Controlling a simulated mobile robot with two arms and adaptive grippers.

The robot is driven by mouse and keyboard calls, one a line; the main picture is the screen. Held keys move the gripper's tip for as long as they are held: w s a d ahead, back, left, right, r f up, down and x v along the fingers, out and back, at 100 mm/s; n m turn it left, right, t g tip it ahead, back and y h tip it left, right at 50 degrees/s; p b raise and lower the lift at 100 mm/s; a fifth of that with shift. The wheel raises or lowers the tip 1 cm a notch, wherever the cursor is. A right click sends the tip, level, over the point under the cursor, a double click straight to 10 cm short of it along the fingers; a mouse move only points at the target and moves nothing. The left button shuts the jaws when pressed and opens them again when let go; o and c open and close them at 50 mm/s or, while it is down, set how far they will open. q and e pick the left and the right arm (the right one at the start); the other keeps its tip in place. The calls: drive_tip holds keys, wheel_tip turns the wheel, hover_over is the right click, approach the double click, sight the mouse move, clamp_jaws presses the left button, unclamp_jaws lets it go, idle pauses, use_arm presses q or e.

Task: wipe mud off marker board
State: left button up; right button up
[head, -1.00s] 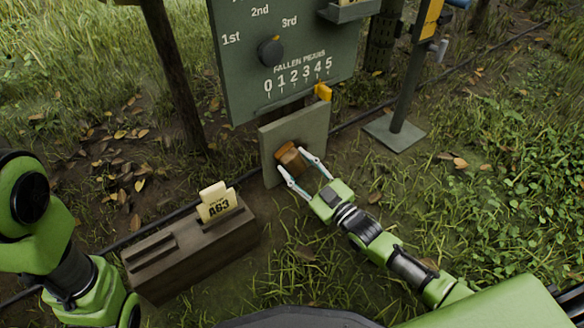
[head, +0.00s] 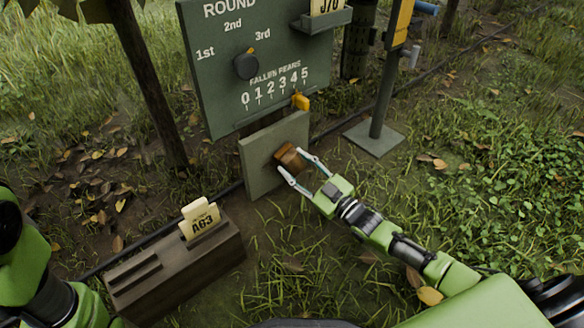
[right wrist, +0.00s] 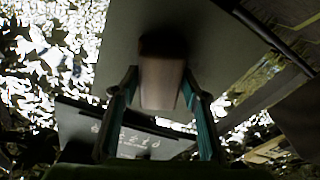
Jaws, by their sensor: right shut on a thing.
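The marker board is the small grey-green panel (head: 262,172) below the big green board. My right gripper (head: 299,170) is shut on a brown block-like wiper (head: 290,157) and holds it against or very close to the panel's face, right of its middle. In the right wrist view the wiper (right wrist: 160,85) sits between both fingers (right wrist: 158,100), with the panel (right wrist: 185,40) behind it. I cannot make out mud on the panel; the wiper hides part of it. My left arm shows at the left edge, but its gripper is out of view.
A wooden box (head: 180,270) with an A63 tag (head: 200,218) stands left of the panel. The green scoreboard (head: 255,65) with a dial and yellow slider (head: 301,102) is above. A post on a plate (head: 374,138) stands right. Grass is open at right.

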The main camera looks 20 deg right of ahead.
drive_tip(key=shift+w+d+r, duration=0.1)
drive_tip(key=shift+w+d, duration=0.15)
drive_tip(key=shift+d, duration=0.4)
drive_tip(key=shift+w+d+f, duration=0.1)
drive_tip(key=shift+w+d, duration=0.1)
drive_tip(key=shift+d, duration=0.4)
drive_tip(key=shift+w+d+r, duration=0.1)
drive_tip(key=shift+w+d, duration=0.15)
drive_tip(key=shift+d, duration=0.4)
drive_tip(key=shift+a, duration=0.1)
